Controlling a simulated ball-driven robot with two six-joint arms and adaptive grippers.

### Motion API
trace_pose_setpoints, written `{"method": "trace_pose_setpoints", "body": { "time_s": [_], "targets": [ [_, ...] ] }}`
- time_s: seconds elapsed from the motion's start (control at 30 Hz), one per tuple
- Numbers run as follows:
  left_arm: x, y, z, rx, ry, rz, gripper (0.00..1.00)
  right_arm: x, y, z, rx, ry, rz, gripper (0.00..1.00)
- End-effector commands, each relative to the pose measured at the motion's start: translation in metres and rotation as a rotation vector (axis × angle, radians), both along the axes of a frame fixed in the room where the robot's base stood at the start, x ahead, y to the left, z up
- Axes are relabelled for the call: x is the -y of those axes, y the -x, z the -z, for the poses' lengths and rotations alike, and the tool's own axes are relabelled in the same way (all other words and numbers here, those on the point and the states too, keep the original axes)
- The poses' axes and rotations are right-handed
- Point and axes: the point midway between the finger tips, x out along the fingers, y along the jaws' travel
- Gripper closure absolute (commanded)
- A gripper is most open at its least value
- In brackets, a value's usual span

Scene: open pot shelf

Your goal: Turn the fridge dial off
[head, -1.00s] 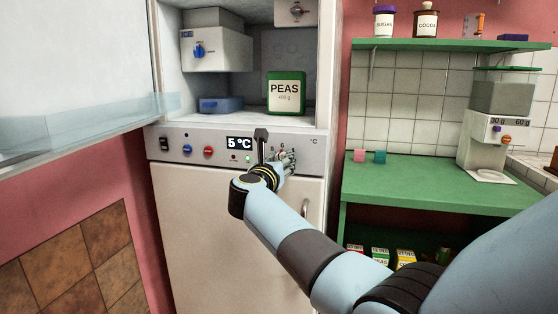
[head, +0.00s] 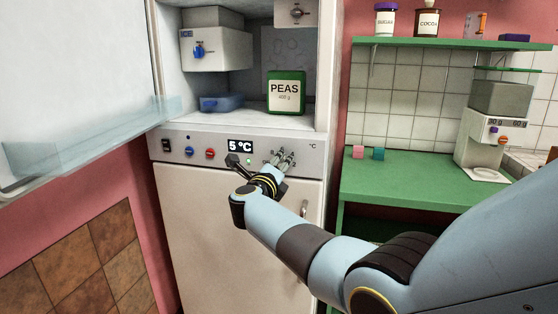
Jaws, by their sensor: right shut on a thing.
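The fridge control panel (head: 312,166) runs across the front under the open compartment. Its display (head: 240,146) reads 5 °C. My right gripper (head: 284,156) is at the panel, right of the display, shut on the dial. The gripper and its wrist hide most of the dial, so I cannot read its setting; only bits of the markings around it show. A green light (head: 249,162) glows under the display. My left gripper is not in view.
A black switch (head: 166,145), a blue knob (head: 189,151) and a red knob (head: 210,153) sit left of the display. A green PEAS box (head: 287,92) stands in the compartment above. A glass-edged door (head: 90,140) stands open at left. A green counter (head: 420,180) is at right.

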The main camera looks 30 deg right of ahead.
Motion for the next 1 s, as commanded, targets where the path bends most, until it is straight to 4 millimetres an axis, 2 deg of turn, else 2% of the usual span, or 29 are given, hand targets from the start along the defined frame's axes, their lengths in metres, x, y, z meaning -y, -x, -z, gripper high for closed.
{"method": "trace_pose_setpoints", "body": {
  "time_s": [0.2, 0.6, 1.0],
  "targets": [
    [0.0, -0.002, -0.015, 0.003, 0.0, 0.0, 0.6, -0.001, -0.001, -0.002, -0.155, 0.131, -0.001, 0.98],
    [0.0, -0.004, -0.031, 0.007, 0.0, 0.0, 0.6, -0.001, -0.001, -0.001, -0.408, 0.349, -0.003, 0.98],
    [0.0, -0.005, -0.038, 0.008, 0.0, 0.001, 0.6, -0.001, -0.001, 0.0, -0.534, 0.457, -0.002, 0.98]
  ]
}}
